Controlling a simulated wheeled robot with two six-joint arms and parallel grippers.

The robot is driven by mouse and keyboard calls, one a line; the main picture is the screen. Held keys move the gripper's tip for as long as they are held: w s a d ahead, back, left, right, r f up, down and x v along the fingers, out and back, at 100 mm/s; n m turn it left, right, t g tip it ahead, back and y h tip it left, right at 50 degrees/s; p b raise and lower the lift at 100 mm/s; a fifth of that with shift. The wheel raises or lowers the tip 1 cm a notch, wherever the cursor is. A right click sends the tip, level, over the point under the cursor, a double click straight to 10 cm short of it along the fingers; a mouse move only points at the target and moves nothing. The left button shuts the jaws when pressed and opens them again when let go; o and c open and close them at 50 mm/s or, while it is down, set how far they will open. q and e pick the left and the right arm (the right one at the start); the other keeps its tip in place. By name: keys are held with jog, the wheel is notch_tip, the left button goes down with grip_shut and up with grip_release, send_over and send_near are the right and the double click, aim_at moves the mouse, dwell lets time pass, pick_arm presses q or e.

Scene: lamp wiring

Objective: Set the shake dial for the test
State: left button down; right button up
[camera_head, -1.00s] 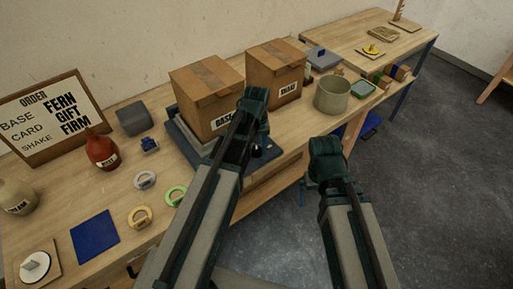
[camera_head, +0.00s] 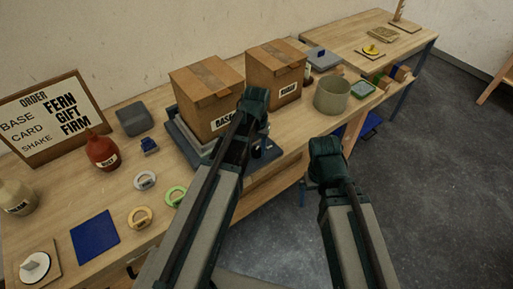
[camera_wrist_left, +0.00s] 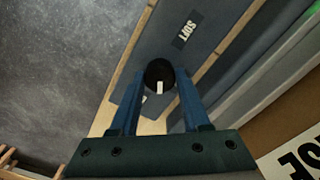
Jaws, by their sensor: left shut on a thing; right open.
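The dial (camera_wrist_left: 158,70) is a round black knob with a white pointer mark, on the front of the dark blue-grey shaker base (camera_head: 268,156). A dark label reading SOFT (camera_wrist_left: 186,30) lies beyond the dial in the left wrist view. My left gripper (camera_wrist_left: 160,84) is shut on the dial, one blue finger on each side. In the head view its wrist hides most of the dial. My right gripper (camera_head: 306,190) is open, in front of the bench edge and away from the dial; its fingers are mostly hidden by its arm.
A BASE carton (camera_head: 204,92) sits on the shaker, with another carton (camera_head: 275,68) beside it. A beige pot (camera_head: 332,95) stands to the right. An order board (camera_head: 45,116), bottles, coloured rings and a blue mat (camera_head: 95,237) occupy the left.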

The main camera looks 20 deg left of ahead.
aim_at(256, 149)
pick_arm(q)
jog(key=shift+c, duration=1.8)
grip_release()
jog(key=shift+r, duration=0.1)
notch_tip(256, 149, up, 14)
jog(key=p, duration=1.3)
jog(key=shift+f+p, duration=0.2)
jog(key=shift+p, duration=0.2)
jog(key=shift+f, duration=0.15)
notch_tip(256, 149, down, 13)
jog(key=b, duration=1.3)
